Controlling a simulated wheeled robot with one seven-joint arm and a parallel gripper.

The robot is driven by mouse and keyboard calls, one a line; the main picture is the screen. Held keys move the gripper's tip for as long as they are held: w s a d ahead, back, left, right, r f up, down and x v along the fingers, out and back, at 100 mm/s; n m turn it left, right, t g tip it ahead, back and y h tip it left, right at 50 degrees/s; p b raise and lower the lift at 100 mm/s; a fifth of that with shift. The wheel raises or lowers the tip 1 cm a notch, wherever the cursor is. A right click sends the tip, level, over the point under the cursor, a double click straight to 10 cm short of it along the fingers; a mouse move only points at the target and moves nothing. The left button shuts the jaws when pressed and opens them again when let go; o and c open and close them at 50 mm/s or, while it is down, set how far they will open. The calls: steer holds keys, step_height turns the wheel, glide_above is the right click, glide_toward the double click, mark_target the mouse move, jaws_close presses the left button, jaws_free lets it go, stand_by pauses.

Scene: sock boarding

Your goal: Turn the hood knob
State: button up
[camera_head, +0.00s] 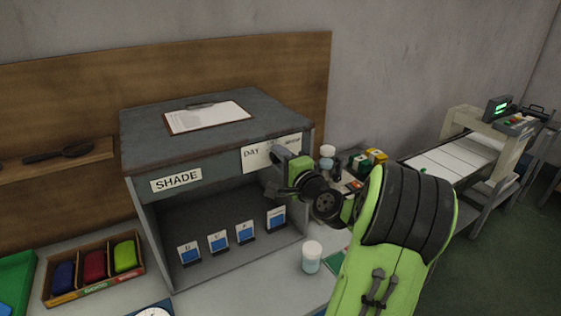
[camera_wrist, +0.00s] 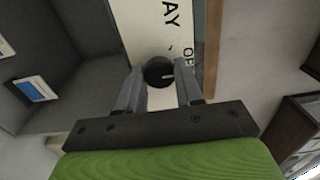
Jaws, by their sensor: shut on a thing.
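The hood (camera_head: 145,158) is a dark grey box with an open front and a SHADE label. A white knob plate (camera_head: 257,156) with the word DAY and more lettering sits at the upper right of its front. In the wrist view the round black knob (camera_wrist: 158,71) with a white mark lies on this plate, between the fingers. My gripper (camera_wrist: 160,88) is shut on the knob, one grey finger on each side. In the head view my gripper (camera_head: 277,182) is at the hood's right front corner and hides the knob.
Several blue-and-white cards (camera_head: 218,242) stand inside the hood. A clipboard (camera_head: 208,117) lies on its top. A lidded jar (camera_head: 312,257) stands in front of the hood, below my arm. A box of coloured rolls (camera_head: 94,268) is at left. A conveyor machine (camera_head: 455,155) stands at right.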

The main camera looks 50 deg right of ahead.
steer(key=o, duration=1)
steer(key=b+v, duration=0.2)
steer(key=v, duration=1.3)
steer(key=shift+s+a+b, duration=0.15)
steer(key=shift+s+b, duration=0.2)
steer(key=shift+b, duration=0.05)
